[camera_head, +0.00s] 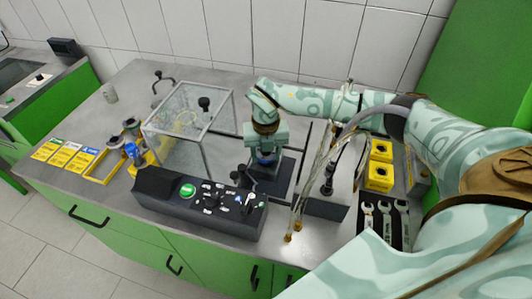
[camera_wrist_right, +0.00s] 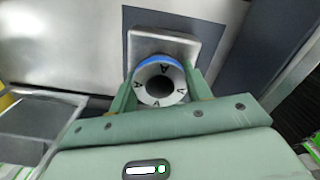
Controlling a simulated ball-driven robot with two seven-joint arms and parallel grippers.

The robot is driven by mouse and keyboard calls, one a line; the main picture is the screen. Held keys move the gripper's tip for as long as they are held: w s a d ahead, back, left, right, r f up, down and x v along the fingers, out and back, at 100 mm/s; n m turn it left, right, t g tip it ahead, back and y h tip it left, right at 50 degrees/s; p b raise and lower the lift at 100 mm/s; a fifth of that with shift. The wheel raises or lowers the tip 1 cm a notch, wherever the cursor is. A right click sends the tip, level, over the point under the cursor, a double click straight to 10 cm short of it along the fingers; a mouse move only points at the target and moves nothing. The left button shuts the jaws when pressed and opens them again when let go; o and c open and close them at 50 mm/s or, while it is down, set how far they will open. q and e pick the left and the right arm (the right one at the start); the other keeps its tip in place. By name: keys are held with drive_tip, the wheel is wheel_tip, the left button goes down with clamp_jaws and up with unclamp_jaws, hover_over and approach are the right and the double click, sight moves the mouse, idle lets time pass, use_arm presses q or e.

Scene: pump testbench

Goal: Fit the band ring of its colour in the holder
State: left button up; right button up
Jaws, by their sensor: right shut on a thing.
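My right gripper (camera_head: 266,152) points down over a dark plate (camera_head: 283,180) in the middle of the bench. In the wrist view its fingers (camera_wrist_right: 161,90) are shut on a round white-faced ring (camera_wrist_right: 160,95) with dark letter marks and a blue band (camera_wrist_right: 155,61). A little blue shows under the gripper in the head view. A grey square block (camera_wrist_right: 170,42) is right behind the ring in the wrist view, on the dark plate. I cannot tell whether the ring touches the block. My left gripper is not in view.
A clear box (camera_head: 190,120) stands left of the gripper, a black control panel (camera_head: 205,205) with a green button in front. Cables and a dark fixture (camera_head: 325,205) are close on the right, then yellow blocks (camera_head: 380,175) and wrenches (camera_head: 386,220). Coloured cards (camera_head: 65,153) and a yellow frame (camera_head: 103,167) lie left.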

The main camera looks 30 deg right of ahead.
drive_tip(key=shift+s+a+f, duration=0.15)
drive_tip(key=shift+s+f, duration=0.35)
drive_tip(key=shift+f, duration=0.25)
drive_tip(key=o, duration=1.1)
drive_tip(key=shift+a+f, duration=0.1)
drive_tip(key=shift+a, duration=0.05)
drive_tip(key=shift+o, duration=0.3)
drive_tip(key=shift+w+a, duration=0.15)
drive_tip(key=shift+w, duration=0.05)
drive_tip(key=shift+d, duration=0.2)
drive_tip(key=shift+d+r+p, duration=0.1)
drive_tip(key=shift+r+p, duration=0.3)
drive_tip(key=shift+r, duration=0.2)
wheel_tip(320, 180, up, 6)
drive_tip(key=p, duration=0.5)
drive_tip(key=shift+w+d, duration=0.15)
drive_tip(key=shift+w, duration=0.1)
